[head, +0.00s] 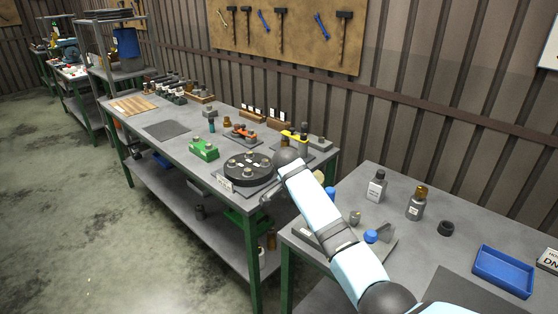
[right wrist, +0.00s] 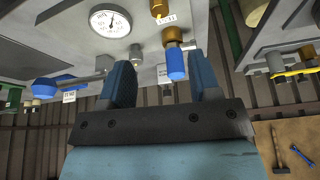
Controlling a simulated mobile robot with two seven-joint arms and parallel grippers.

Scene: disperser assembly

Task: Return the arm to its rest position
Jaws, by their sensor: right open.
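My right arm (head: 318,203), light blue with dark joints, comes in from the lower right of the head view and reaches up over the benches. My right gripper cannot be made out clearly there. In the right wrist view my right gripper (right wrist: 163,75) has two blue fingers spread apart. A brass fitting with a blue end (right wrist: 176,62) shows between and beyond the fingers; I cannot tell how near it is. Nothing is seen clamped by the fingers. My left gripper is not in view.
A round dark carousel (head: 249,170) stands on the long bench near my arm. Bottles (head: 376,187) and a blue tray (head: 502,270) sit on the right bench. In the right wrist view a gauge (right wrist: 111,21) and a blue-tipped pipe (right wrist: 43,88) are near the fingers.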

